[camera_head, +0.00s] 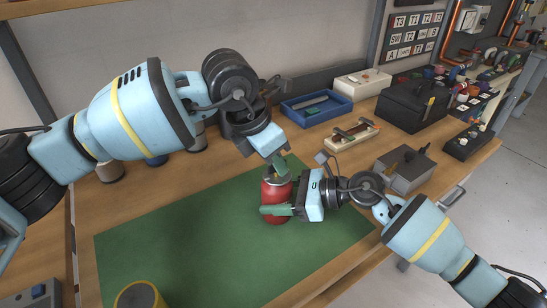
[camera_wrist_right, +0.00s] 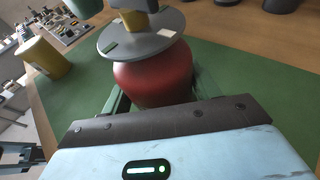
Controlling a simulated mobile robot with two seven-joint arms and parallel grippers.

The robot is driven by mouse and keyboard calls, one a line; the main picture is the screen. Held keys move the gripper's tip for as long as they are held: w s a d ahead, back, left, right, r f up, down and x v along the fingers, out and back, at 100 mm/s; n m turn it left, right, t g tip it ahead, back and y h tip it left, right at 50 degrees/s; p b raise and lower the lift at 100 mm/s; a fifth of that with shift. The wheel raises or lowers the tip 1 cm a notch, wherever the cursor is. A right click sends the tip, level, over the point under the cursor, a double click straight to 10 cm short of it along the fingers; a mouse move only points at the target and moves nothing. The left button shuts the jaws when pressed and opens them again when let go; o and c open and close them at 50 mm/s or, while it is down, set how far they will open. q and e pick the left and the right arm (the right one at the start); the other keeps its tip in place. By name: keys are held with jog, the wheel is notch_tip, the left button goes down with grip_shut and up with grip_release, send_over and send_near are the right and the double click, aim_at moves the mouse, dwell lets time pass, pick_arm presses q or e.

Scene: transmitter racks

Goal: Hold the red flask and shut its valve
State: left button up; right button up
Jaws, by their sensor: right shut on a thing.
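The red flask (camera_head: 277,189) stands upright on the green mat. It shows large in the right wrist view (camera_wrist_right: 155,78), with a grey disc (camera_wrist_right: 140,38) and a yellow piece (camera_wrist_right: 133,20) on top; I cannot tell which part is the valve. My right gripper (camera_head: 277,209) comes from the right, its green fingers shut around the flask's body. My left gripper (camera_head: 277,163) reaches down from the upper left, its fingertips at the flask's top. They hide the top in the head view, and the finger gap is not clear.
The green mat (camera_head: 180,245) is mostly clear. A yellow cylinder (camera_head: 140,295) stands at its near edge. Behind are a blue tray (camera_head: 316,108), a wooden block with a handle (camera_head: 352,134), a grey box (camera_head: 404,170) and a black case (camera_head: 412,105).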

jog(key=shift+s+f, duration=0.1)
pick_arm(q)
jog(key=v, duration=1.2)
pick_arm(e)
jog(key=shift+a, duration=0.1)
jog(key=o, duration=1.3)
jog(key=v, duration=1.2)
pick_arm(q)
jog(key=shift+f, duration=0.1)
